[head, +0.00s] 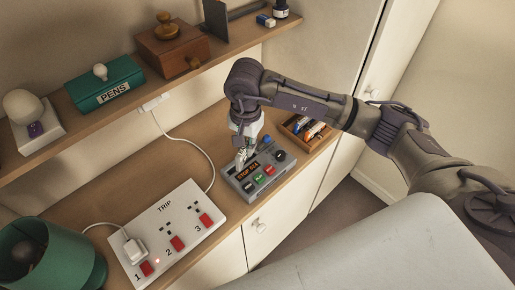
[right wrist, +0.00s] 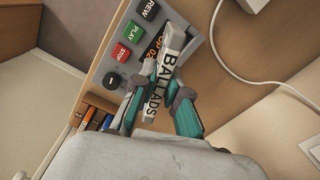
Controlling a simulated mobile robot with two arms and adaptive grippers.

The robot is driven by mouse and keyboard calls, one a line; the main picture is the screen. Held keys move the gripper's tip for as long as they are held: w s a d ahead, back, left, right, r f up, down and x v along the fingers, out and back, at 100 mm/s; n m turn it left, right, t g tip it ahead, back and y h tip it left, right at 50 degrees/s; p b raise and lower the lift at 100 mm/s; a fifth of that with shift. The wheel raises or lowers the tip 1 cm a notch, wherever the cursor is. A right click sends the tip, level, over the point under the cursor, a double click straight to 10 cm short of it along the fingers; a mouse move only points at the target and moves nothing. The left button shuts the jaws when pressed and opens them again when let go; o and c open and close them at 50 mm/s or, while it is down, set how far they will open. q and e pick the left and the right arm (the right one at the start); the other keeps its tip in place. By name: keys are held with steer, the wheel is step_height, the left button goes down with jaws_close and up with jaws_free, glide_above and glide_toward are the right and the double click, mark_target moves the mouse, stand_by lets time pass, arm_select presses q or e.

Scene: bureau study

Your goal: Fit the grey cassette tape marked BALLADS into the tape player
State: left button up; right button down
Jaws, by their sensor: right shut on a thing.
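The grey BALLADS cassette (right wrist: 168,66) stands on edge between the fingers of my right gripper (right wrist: 158,102), its black lettering facing the wrist camera. In the head view my right gripper (head: 243,150) points down at the back left part of the grey tape player (head: 262,187). The player has a lit display, a green key, red keys and a black knob; it also shows in the right wrist view (right wrist: 117,83). The cassette partly covers the display there. I cannot tell whether it touches the player. The slot is hidden. My left gripper is out of view.
A white TRIP switch panel (head: 165,232) and a green lamp (head: 45,255) stand to the left. A shelf (head: 150,82) with a green PENS box (head: 104,85) and a wooden box (head: 171,45) runs behind.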

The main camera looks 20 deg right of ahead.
mark_target(258, 161)
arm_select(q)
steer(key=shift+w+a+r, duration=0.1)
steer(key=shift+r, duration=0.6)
arm_select(e)
steer(key=shift+w+a+f+m, duration=0.15)
steer(key=shift+w+f+m, duration=0.35)
steer(key=shift+f+m, duration=0.25)
steer(key=shift+w+a+f+m, duration=0.15)
steer(key=shift+w+f+m, duration=0.4)
steer(key=shift+f, duration=0.35)
steer(key=shift+w+a+f+m, duration=0.15)
steer(key=shift+w+f+m, duration=0.25)
steer(key=shift+f+m, duration=0.35)
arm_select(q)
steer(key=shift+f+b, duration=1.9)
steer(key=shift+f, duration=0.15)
arm_select(e)
steer(key=shift+f, duration=2)
steer(key=c, duration=1.1)
jaws_free()
steer(key=shift+o, duration=0.2)
